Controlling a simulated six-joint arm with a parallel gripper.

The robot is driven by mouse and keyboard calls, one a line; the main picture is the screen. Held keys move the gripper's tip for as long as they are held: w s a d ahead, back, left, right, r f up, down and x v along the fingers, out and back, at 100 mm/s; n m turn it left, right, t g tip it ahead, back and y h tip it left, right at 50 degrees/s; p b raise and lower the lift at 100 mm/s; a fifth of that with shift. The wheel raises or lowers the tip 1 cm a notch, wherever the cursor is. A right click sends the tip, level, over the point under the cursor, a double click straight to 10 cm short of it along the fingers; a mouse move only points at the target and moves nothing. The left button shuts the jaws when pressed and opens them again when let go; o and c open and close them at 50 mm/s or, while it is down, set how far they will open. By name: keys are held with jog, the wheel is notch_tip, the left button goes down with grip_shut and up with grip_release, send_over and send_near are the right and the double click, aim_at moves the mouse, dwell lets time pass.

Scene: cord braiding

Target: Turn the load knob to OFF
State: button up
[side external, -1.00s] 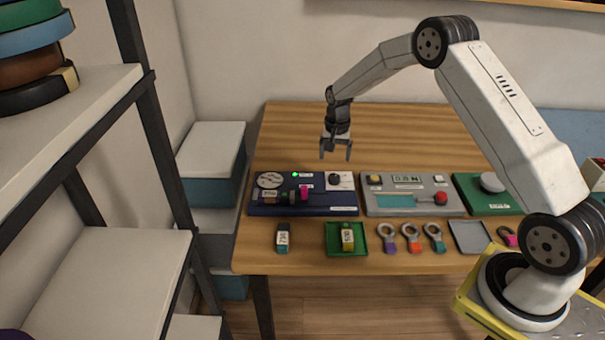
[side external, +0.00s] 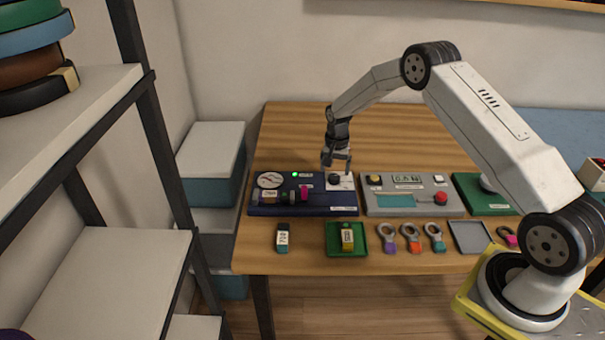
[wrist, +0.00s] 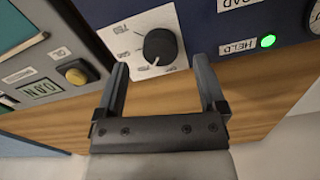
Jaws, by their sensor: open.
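The load knob is a black round knob (wrist: 160,46) on a white dial plate (wrist: 127,39) of the dark blue panel (side external: 325,205). In the side view the knob (side external: 334,179) sits at the panel's upper right. My gripper (wrist: 158,72) is open, and in the wrist view its fingers point toward the knob, one to each side. In the side view my gripper (side external: 336,166) is just above the knob. I cannot tell whether the fingers touch it. The dial lettering is too small to read, and a white pointer line shows on the knob.
A green lamp (wrist: 268,41) is lit beside a HELD label. A grey panel with a yellow button (wrist: 76,75) and a red knob (side external: 441,198) stands to the right in the side view. Tagged rings (side external: 411,238) and a green tray (side external: 346,252) lie in front.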

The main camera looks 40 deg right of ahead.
aim_at(335, 177)
jog(key=shift+f, duration=1.5)
grip_shut()
jog(key=shift+n, duration=0.4)
jog(key=n, duration=0.8)
